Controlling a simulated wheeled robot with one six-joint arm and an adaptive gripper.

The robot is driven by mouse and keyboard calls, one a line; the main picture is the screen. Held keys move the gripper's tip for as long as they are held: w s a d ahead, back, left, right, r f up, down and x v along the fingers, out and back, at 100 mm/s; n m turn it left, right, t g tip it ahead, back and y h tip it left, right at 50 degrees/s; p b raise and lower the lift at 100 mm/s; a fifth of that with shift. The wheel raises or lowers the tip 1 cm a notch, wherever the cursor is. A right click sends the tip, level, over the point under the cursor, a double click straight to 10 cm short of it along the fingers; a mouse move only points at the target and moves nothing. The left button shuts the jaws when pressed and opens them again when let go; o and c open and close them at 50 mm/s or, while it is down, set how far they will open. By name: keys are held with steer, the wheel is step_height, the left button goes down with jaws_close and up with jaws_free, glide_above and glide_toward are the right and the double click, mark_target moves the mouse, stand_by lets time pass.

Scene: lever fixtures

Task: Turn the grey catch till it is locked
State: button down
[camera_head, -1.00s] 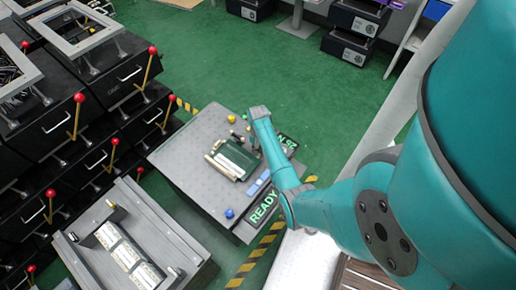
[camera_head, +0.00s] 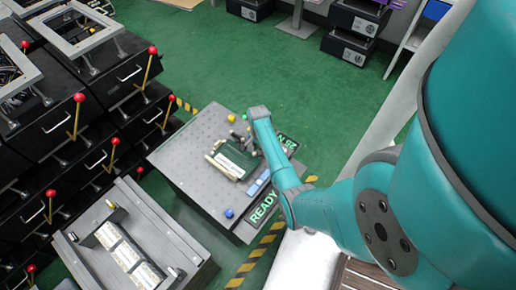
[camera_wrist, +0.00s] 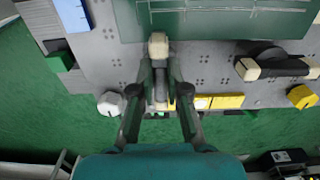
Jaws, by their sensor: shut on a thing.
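In the wrist view the grey catch (camera_wrist: 161,84) has a beige tip (camera_wrist: 158,46) and points up the picture toward the green panel (camera_wrist: 225,18). My gripper (camera_wrist: 160,72) has a finger on each side of the catch and is shut on it. The fingers and the catch's shadowed lower part hide where it pivots. In the head view the green panel (camera_head: 238,161) lies on the grey perforated table (camera_head: 185,160). There my arm covers much of the gripper, and the catch is too small to make out.
A dark lever with beige ends (camera_wrist: 280,66) lies right of the gripper in the wrist view. A white knob (camera_wrist: 110,103) and yellow blocks (camera_wrist: 220,101) sit close by. Black cabinets with red-knobbed levers (camera_head: 75,120) stand left. Green floor (camera_head: 210,60) is open behind the table.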

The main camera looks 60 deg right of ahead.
stand_by(0.4)
steer(key=c, duration=1.2)
jaws_free()
steer(key=shift+o, duration=0.2)
step_height(320, 180, up, 12)
